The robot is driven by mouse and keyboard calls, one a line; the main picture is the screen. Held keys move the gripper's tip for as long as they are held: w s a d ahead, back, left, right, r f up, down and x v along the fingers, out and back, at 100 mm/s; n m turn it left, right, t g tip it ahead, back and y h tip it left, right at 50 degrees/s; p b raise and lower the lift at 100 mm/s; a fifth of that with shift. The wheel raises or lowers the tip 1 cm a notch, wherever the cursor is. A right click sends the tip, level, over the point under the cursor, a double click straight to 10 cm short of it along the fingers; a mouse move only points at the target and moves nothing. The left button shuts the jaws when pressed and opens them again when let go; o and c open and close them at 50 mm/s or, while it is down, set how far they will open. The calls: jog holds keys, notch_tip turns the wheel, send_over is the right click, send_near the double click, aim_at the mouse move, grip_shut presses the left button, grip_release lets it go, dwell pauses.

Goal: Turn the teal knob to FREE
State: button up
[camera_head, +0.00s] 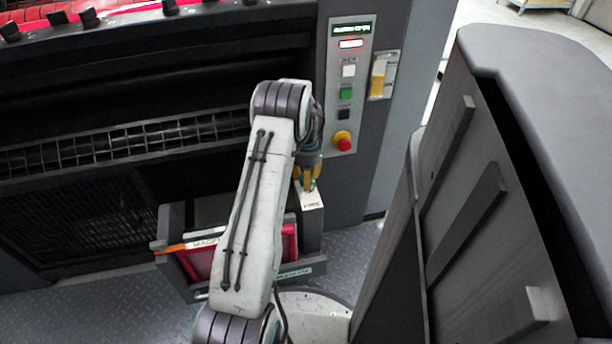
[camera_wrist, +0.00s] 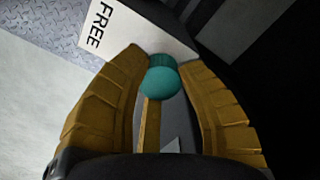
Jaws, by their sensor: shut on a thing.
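The teal knob (camera_wrist: 158,80) shows in the wrist view between the two yellow fingers of my gripper (camera_wrist: 165,75). The fingers are closed around it, one on each side. A white plate (camera_wrist: 135,28) marked FREE lies just beyond the knob. In the head view my gripper (camera_head: 308,178) points down at the white top (camera_head: 311,204) of a post, where the lettering is small. The knob is hidden there by the fingers. The pointing direction of the knob cannot be told.
A control panel (camera_head: 348,90) with buttons and a red emergency stop (camera_head: 343,141) is on the machine behind my arm. An open tray holding a magenta container (camera_head: 289,243) stands left of the post. A grey cabinet (camera_head: 490,190) fills the right side.

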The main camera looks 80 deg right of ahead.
jog(key=shift+s+a+f+m+p, duration=0.1)
jog(key=shift+m+p, duration=0.1)
jog(key=shift+m, duration=0.85)
jog(key=shift+a+f+m+p, duration=0.1)
jog(key=shift+m+p, duration=0.05)
jog(key=shift+m, duration=0.9)
jog(key=shift+d+r, duration=0.1)
jog(key=o, duration=1.2)
jog(key=shift+d+r, duration=0.1)
notch_tip(320, 180, up, 12)
